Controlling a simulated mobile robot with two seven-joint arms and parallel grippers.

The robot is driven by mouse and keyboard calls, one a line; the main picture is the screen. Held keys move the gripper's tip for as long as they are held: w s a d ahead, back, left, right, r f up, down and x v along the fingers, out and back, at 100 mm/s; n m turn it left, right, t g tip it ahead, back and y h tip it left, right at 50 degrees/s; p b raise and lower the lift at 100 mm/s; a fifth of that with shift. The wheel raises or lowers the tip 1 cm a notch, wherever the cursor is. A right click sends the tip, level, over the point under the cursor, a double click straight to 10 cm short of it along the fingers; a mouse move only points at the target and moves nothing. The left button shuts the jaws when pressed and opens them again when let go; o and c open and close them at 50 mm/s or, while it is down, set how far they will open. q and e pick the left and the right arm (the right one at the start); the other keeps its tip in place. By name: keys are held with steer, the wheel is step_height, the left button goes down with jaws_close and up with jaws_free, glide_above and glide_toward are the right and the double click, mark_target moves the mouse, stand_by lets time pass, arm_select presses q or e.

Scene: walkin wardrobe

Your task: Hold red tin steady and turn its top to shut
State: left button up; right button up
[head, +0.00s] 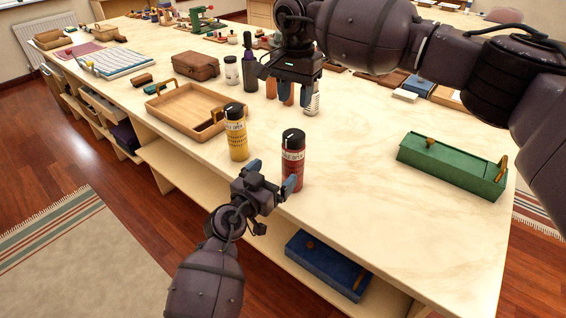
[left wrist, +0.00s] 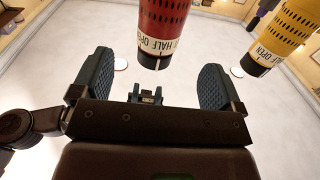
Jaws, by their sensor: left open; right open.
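The red tin (head: 292,160) stands upright near the table's front edge. Its black top (head: 293,138) has a white mark, and the band below reads "HALF OPEN". My left gripper (head: 272,175) is open, low beside the tin's left side; one finger overlaps the tin in the head view. In the left wrist view the red tin (left wrist: 163,28) appears between the open fingers (left wrist: 157,72), beyond their tips, with no visible contact. My right gripper (head: 288,93) is open and empty, pointing down above the table, behind the tin.
A yellow tin (head: 237,135), also marked half open, stands just left of the red one. A wooden tray (head: 160,116) lies farther left. Bottles stand behind, near the right gripper. A green box (head: 450,165) is at right; bare table lies between it and the tin.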

mark_target(294, 153)
arm_select(q)
steer(key=x, duration=0.9)
steer(key=shift+w+d, duration=0.2)
steer(key=shift+w, duration=0.15)
steer(key=shift+c, duration=0.4)
steer(key=c, duration=1)
steer(key=shift+c, duration=0.3)
